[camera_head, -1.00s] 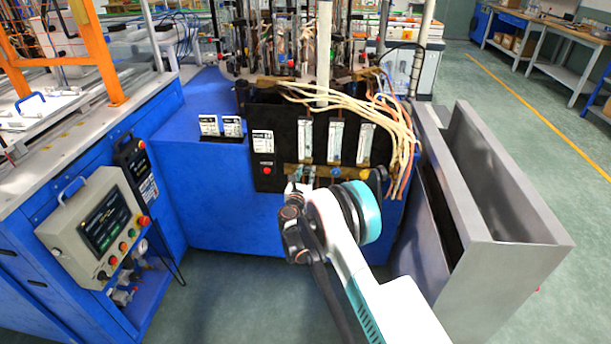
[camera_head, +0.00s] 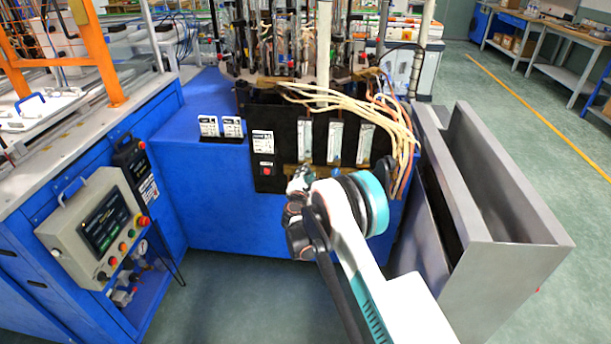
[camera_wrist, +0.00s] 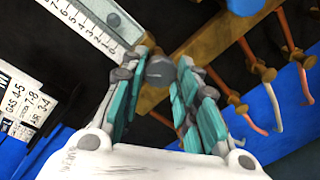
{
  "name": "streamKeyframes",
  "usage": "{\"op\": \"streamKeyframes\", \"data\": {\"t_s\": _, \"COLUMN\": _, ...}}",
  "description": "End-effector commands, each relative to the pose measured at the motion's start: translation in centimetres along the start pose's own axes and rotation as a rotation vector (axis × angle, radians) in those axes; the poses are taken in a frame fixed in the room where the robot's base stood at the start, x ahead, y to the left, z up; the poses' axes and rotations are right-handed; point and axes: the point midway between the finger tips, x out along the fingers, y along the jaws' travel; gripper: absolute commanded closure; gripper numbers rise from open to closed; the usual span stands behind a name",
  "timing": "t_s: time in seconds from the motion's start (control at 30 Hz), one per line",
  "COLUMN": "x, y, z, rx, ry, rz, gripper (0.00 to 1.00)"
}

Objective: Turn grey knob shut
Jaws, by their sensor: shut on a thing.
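The grey knob (camera_wrist: 160,70) shows in the wrist view on a brass-coloured bar, under the lower end of a scaled flow tube. My gripper (camera_wrist: 164,78) has a teal-padded finger on each side of the knob and is shut on it. The wrist sits tilted relative to the panel. In the head view my gripper (camera_head: 301,178) is at the lower edge of the black panel (camera_head: 283,124), below the leftmost flow tube. The grey knob cannot be made out there, as my gripper and wrist cover that spot.
Three flow tubes (camera_head: 335,141) stand on the panel. Pale hoses (camera_head: 395,115) hang at its right. Brass fittings (camera_wrist: 238,108) with thin tubes lie right of my fingers in the wrist view. A grey metal bin (camera_head: 520,240) stands right of my arm. Floor at left front is clear.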

Motion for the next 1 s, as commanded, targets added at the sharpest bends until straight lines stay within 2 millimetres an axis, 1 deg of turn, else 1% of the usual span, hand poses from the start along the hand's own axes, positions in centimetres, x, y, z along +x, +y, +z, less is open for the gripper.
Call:
{"op": "streamKeyframes", "data": {"t_s": 0.3, "x": -0.01, "y": -0.19, "z": 0.15, "rx": 0.294, "ry": 0.03, "rz": 0.0, "gripper": 0.95}}
{"op": "streamKeyframes", "data": {"t_s": 0.5, "x": -0.01, "y": -0.2, "z": 0.19, "rx": 0.45, "ry": 0.046, "rz": 0.002, "gripper": 0.95}}
{"op": "streamKeyframes", "data": {"t_s": 0.7, "x": -0.02, "y": -0.18, "z": 0.17, "rx": 0.565, "ry": 0.059, "rz": 0.004, "gripper": 0.96}}
{"op": "streamKeyframes", "data": {"t_s": 1.0, "x": -0.03, "y": -0.2, "z": 0.17, "rx": 0.65, "ry": 0.067, "rz": 0.004, "gripper": 0.96}}
